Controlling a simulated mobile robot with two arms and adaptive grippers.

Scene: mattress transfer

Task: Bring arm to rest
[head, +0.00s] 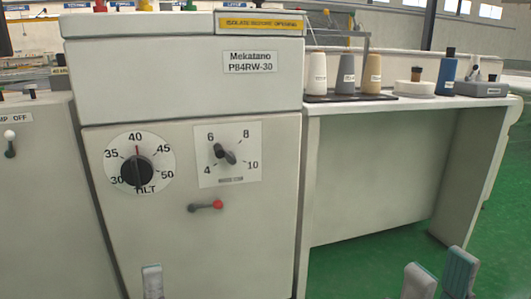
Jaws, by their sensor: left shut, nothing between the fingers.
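My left gripper (152,282) shows at the bottom edge, left of centre, in front of the lower part of the machine cabinet (240,245). Its grey fingertips are together with nothing between them. My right gripper (439,276) shows at the bottom right, over the green floor. Its two fingertips stand apart and I see nothing between them. Both arms are below the picture and hidden.
Green floor (490,250) is open at the lower right.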

